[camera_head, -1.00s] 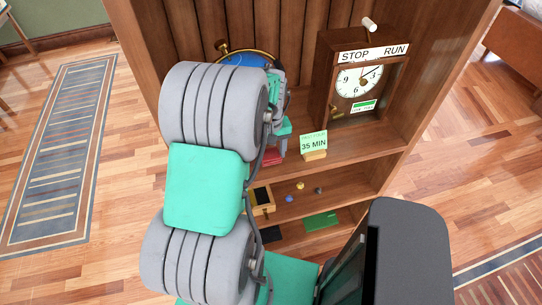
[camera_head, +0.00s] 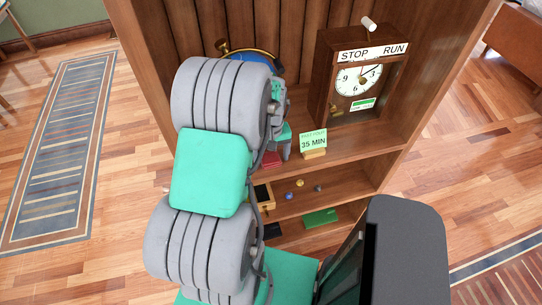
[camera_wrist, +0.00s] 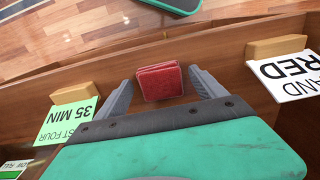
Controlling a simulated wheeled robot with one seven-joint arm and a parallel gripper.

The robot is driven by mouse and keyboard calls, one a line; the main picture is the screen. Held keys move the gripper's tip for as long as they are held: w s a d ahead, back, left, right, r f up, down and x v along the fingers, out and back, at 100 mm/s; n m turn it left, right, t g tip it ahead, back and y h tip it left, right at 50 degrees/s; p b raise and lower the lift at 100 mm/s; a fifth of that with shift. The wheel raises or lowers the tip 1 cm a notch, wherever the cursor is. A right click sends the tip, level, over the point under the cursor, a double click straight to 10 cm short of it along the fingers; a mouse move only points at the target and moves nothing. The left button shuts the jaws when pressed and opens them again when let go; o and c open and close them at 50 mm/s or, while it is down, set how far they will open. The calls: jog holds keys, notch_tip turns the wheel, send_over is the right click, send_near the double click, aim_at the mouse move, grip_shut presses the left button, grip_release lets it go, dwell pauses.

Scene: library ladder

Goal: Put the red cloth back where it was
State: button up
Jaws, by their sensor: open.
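The red cloth (camera_wrist: 160,82) is a small folded square pad on the wooden shelf. In the wrist view it lies between the two fingertips of my gripper (camera_wrist: 162,88), with a gap on each side. The fingers are open and do not appear to touch it. In the head view a small part of the red cloth (camera_head: 271,158) shows beside my gripper (camera_head: 283,145); my arm hides the rest.
A green "35 MIN" card (camera_head: 313,140) on a wooden block stands close right of my gripper. The "STOP RUN" clock (camera_head: 360,75) is behind it. A white card (camera_wrist: 286,74) stands on the cloth's other side. Small items lie on the lower shelf (camera_head: 345,182).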

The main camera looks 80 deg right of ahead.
aim_at(271, 158)
notch_tip(271, 158, up, 12)
jog(key=b, duration=0.2)
jog(key=shift+b, duration=0.3)
